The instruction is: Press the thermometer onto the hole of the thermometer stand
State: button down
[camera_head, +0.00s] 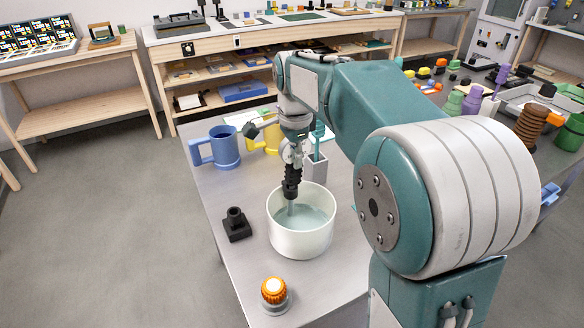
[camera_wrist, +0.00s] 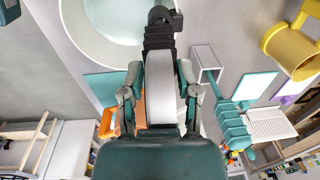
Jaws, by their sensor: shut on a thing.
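My gripper (camera_head: 292,152) points down over the white pot (camera_head: 274,231) and is shut on the thermometer (camera_head: 291,188), a black ribbed piece with a grey stem. The thermometer hangs upright, its lower end inside the pot over pale blue-grey liquid (camera_head: 312,217); I cannot tell whether it dips in. The wrist view shows the black thermometer (camera_wrist: 159,32) beyond the fingers (camera_wrist: 160,68), in front of the pot (camera_wrist: 76,35). The thermometer stand appears to be the small black square-based block with a raised round collar (camera_head: 236,224), left of the pot and apart from the thermometer.
An orange-topped knob (camera_head: 274,292) stands at the table's front. A blue mug (camera_head: 222,147), a yellow mug (camera_head: 271,139) and a grey square holder (camera_head: 315,169) stand behind the pot. Bare table (camera_head: 228,192) lies between blue mug and black block.

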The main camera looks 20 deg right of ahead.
jog(key=shift+s+a+f+g, duration=0.1)
jog(key=shift+s+f+g, duration=0.4)
jog(key=shift+f, duration=0.3)
dwell(0.9)
jog(key=shift+w+r, duration=0.1)
jog(key=shift+r, duration=7.55)
jog(key=shift+r, duration=0.3)
